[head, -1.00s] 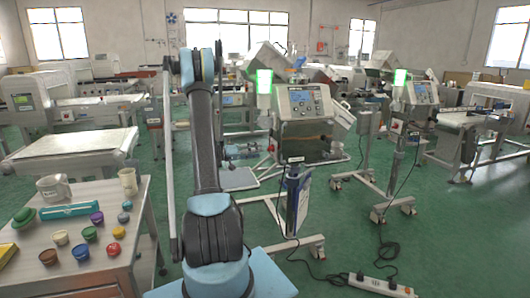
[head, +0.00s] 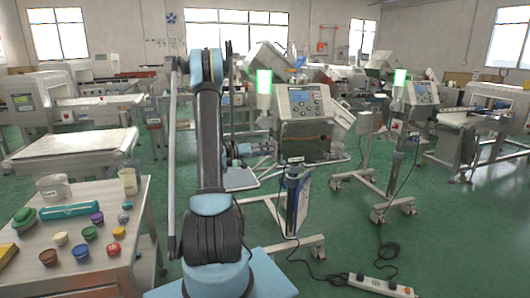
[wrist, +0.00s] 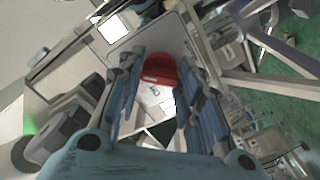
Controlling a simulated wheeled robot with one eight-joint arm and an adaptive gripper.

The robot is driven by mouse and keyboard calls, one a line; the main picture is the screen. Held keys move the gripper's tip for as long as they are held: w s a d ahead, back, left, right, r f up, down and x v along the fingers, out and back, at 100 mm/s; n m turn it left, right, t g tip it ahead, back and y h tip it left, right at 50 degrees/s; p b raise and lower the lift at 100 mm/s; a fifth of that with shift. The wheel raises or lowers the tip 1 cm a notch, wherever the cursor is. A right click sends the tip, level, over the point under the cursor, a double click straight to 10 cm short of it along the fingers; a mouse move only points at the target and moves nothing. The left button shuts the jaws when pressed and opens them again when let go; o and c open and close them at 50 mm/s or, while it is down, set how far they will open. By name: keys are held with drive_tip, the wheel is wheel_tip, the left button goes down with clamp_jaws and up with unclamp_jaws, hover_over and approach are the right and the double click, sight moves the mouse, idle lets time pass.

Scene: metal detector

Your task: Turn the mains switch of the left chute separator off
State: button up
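The left chute separator (head: 303,138) is the nearer machine at centre, with a keypad panel and a lit green lamp (head: 264,82). In the wrist view a red switch knob (wrist: 160,67) sits on a light plate on its housing, straight ahead of my gripper (wrist: 161,75). The two fingers are apart, one on each side of the knob. I cannot tell whether they touch it. In the head view my gripper (head: 262,148) is at the machine's left side, and the knob cannot be made out there.
A second, similar separator (head: 421,93) with a green lamp stands to the right. A side table (head: 95,272) with pots and cups is at the left. A power strip (head: 375,285) and cables lie on the green floor. Conveyors stand behind.

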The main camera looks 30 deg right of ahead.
drive_tip(key=shift+n, duration=0.4)
drive_tip(key=shift+w+f+n, duration=0.1)
drive_tip(key=shift+n, duration=8.5)
drive_tip(key=o, duration=1.1)
drive_tip(key=shift+c, duration=0.2)
drive_tip(key=v, duration=1.2)
